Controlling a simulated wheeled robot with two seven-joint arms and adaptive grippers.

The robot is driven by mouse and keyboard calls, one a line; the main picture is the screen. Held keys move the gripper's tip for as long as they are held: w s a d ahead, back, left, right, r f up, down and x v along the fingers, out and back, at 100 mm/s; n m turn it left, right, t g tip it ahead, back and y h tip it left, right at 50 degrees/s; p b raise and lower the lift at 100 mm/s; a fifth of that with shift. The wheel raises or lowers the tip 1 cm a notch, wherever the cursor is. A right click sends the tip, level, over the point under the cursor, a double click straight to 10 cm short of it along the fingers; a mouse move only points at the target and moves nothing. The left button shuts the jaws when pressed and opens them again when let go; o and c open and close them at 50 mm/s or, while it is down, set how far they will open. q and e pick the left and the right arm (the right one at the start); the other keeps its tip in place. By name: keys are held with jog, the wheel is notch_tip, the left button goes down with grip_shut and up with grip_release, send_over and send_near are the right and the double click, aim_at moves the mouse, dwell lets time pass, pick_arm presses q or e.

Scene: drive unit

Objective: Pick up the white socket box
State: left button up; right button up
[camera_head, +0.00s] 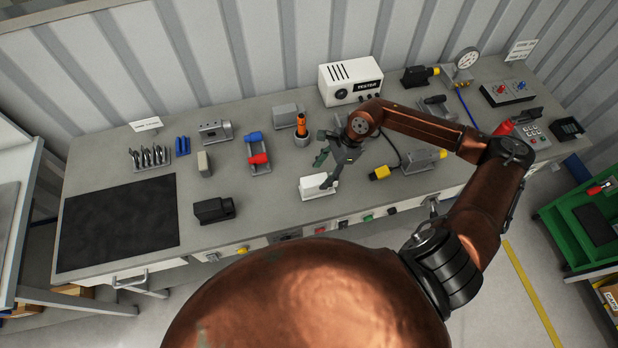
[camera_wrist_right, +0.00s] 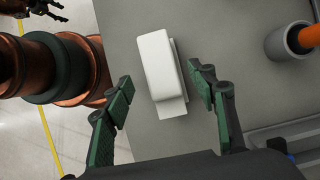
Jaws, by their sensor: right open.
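The white socket box (camera_head: 316,185) lies on the grey workbench near its front edge. In the right wrist view the white socket box (camera_wrist_right: 158,66) lies ahead of my right gripper (camera_wrist_right: 168,95), between the lines of its two fingers. My right gripper (camera_head: 326,160) is open and empty, close above the box. In the head view it partly covers the box's right end. Whether a finger touches the box cannot be told.
An orange-handled tool stands in a grey cup (camera_head: 301,139) behind the box. A yellow-ended connector (camera_head: 381,173) lies to the right. A black block (camera_head: 214,210) and a red-and-blue connector holder (camera_head: 258,158) are to the left. A black mat (camera_head: 118,222) covers the bench's left.

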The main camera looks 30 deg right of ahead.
aim_at(320, 178)
jog(key=shift+d+f, duration=0.4)
jog(key=x, duration=0.3)
jog(key=shift+a+f+p, duration=0.1)
jog(key=shift+f+p, duration=0.05)
jog(key=shift+p, duration=0.2)
jog(key=x, duration=0.2)
jog(key=shift+f, duration=0.25)
jog(key=shift+a+f, duration=0.2)
jog(key=shift+f, duration=0.4)
jog(key=c, duration=1.4)
pick_arm(q)
jog(key=shift+s+r, duration=0.25)
jog(key=shift+s, duration=0.35)
jog(key=shift+s+r, duration=0.2)
jog(key=shift+s, duration=0.4)
